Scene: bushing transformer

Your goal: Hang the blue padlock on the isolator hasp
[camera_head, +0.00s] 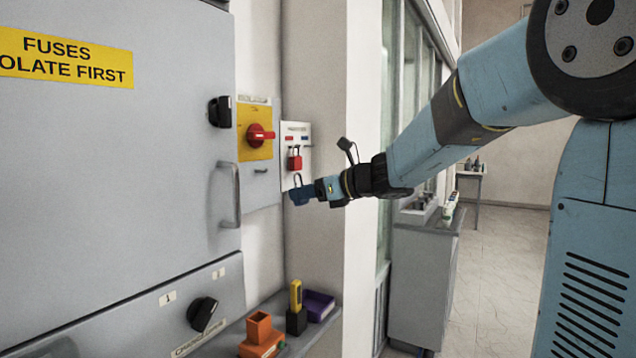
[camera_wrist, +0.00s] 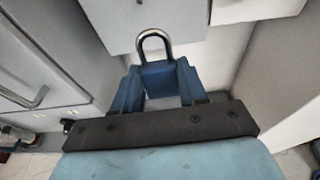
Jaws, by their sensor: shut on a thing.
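The blue padlock (camera_head: 300,194) is held at the tip of my gripper (camera_head: 318,190), with its shackle pointing up. In the wrist view the blue padlock (camera_wrist: 160,78) sits between the two fingers of my gripper (camera_wrist: 160,88), its metal shackle facing away from me. The isolator has a yellow plate with a red rotary handle (camera_head: 260,135). A small dark hasp (camera_head: 261,171) shows on the grey panel below it. The padlock is to the right of and lower than the hasp in the head view, apart from it.
A red padlock (camera_head: 295,158) hangs on a white board (camera_head: 296,140) right of the isolator. A grey cabinet with a handle (camera_head: 228,195) stands at left. Below, a shelf (camera_head: 290,345) holds an orange holder (camera_head: 260,335), a yellow tool (camera_head: 296,295) and a purple bin (camera_head: 320,306).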

